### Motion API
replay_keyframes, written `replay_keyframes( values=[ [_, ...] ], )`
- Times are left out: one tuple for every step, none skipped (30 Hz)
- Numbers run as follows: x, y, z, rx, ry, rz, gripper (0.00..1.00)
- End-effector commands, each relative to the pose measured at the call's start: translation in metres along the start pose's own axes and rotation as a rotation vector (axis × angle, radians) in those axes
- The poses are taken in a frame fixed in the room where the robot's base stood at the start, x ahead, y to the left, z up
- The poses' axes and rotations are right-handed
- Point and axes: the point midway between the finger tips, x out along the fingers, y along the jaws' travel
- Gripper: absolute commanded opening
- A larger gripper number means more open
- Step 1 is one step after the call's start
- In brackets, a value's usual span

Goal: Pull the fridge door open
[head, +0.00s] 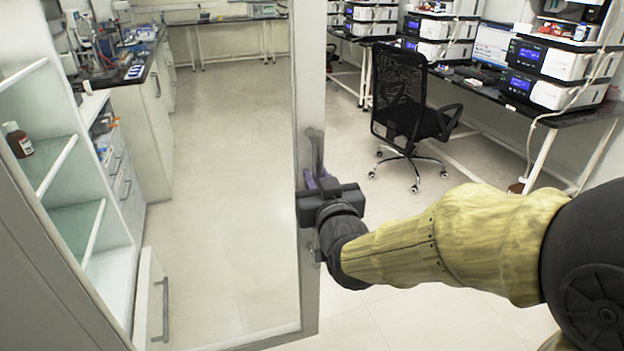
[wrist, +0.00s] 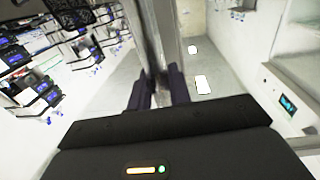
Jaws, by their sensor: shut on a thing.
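The fridge door (head: 309,75) is a tall grey frame around a clear glass pane. It stands swung well out from the white fridge cabinet (head: 62,110) at the left, whose shelves are exposed. A vertical handle (head: 316,150) sits on the door's outer frame. My gripper (head: 318,185) is at that handle, shut on it, with my arm reaching in from the right. In the wrist view, its two dark fingers (wrist: 159,92) lie on either side of the handle and door frame (wrist: 160,35). The exact contact at the fingertips is partly hidden.
A brown bottle (head: 18,140) stands on a fridge shelf. A black office chair (head: 405,105) stands beyond the door, beside a bench (head: 520,100) with stacked instruments. Another bench (head: 150,75) runs along the left. Open floor (head: 235,130) lies between them.

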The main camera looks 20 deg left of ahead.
Motion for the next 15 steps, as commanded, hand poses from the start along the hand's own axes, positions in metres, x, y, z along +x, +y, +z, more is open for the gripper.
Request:
replay_keyframes(
  values=[
    [-0.0001, 0.0005, -0.0001, -0.002, 0.000, 0.002, 0.00],
    [-0.0002, -0.0004, -0.0001, -0.002, 0.000, 0.000, 0.00],
    [-0.0003, -0.0016, -0.0001, -0.002, 0.000, -0.002, 0.00],
    [-0.0003, -0.0024, -0.0001, -0.002, 0.000, -0.003, 0.00],
    [-0.0003, -0.0031, -0.0001, -0.002, 0.000, -0.004, 0.00],
    [-0.0003, -0.0040, -0.0001, -0.002, 0.000, -0.005, 0.00],
    [-0.0003, -0.0047, 0.0000, -0.002, 0.000, -0.006, 0.00],
    [-0.0003, -0.0052, 0.0000, -0.002, 0.000, -0.007, 0.00],
    [-0.0003, -0.0058, 0.0000, -0.002, 0.000, -0.008, 0.00],
    [-0.0003, -0.0062, 0.0000, -0.002, 0.000, -0.009, 0.00],
    [-0.0003, -0.0066, 0.0000, -0.002, 0.000, -0.009, 0.23],
    [-0.0003, -0.0069, 0.0000, -0.001, 0.000, -0.010, 0.31],
    [-0.0003, -0.0072, 0.0000, -0.001, 0.000, -0.010, 0.37],
    [-0.0003, -0.0073, 0.0000, -0.001, 0.000, -0.011, 0.40],
    [-0.0003, -0.0075, 0.0000, -0.001, 0.000, -0.011, 0.40]
  ],
)
